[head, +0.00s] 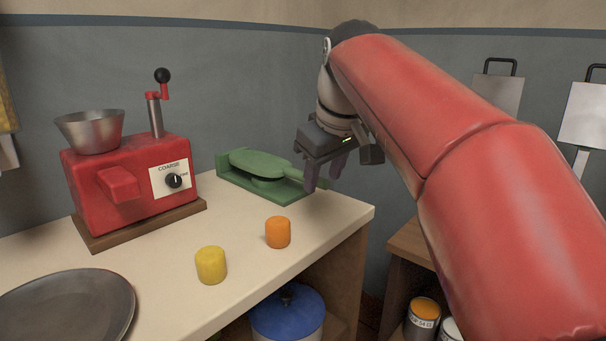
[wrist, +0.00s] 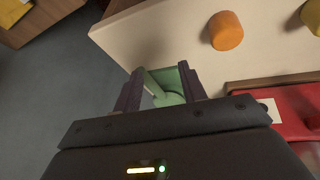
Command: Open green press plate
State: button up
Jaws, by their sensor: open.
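The green press (head: 228,178) stands at the back of the counter, right of the red machine. Its round green top plate (head: 262,161) lies nearly flat over a lower green disc, and a handle reaches right toward my gripper. My gripper (head: 322,176) is open at the press's right end, fingers pointing down. In the wrist view, the green handle (wrist: 153,84) shows between the two dark fingers of my gripper (wrist: 160,88), with space around it. I cannot tell whether a finger touches it. The gripper body hides most of the press in the wrist view.
A red grinder (head: 125,185) with a metal hopper and crank stands at left. A yellow cylinder (head: 211,265) and an orange cylinder (head: 278,232) stand on the counter in front. A dark round plate (head: 70,308) lies front left. The counter's right edge is close to the press.

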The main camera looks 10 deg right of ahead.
jog(key=w+r+n, duration=0.2)
jog(key=w+r, duration=0.1)
jog(key=w, duration=0.3)
jog(key=b+x, duration=0.1)
jog(key=x, duration=0.1)
jog(key=b+x, duration=0.1)
jog(key=x, duration=0.1)
jog(key=b+x, duration=0.1)
jog(key=x, duration=0.2)
jog(key=shift+w+d, duration=0.1)
jog(key=shift+d, duration=0.2)
grip_shut()
